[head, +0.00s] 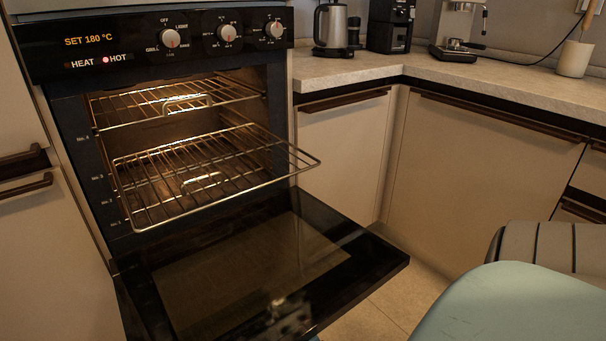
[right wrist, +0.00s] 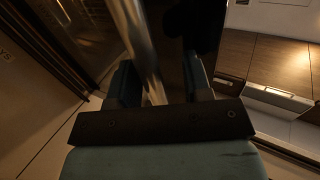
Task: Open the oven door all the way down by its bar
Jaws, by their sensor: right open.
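The oven door (head: 255,270) hangs folded down in the head view, flat or nearly flat, with its dark glass facing up. The oven cavity is open above it. The door's bar does not show in the head view. In the right wrist view a shiny metal bar (right wrist: 138,40), apparently the door's bar, runs between the two fingers of my right gripper (right wrist: 160,80), closer to the left finger. That gripper is open, and I cannot tell whether a finger touches the bar. My left gripper is in neither view.
An upper wire rack (head: 180,100) sits inside the lit oven; a lower rack (head: 215,170) sticks out above the door. Cabinets (head: 480,160) stand right of the oven; some floor (head: 385,295) is clear beside the door.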

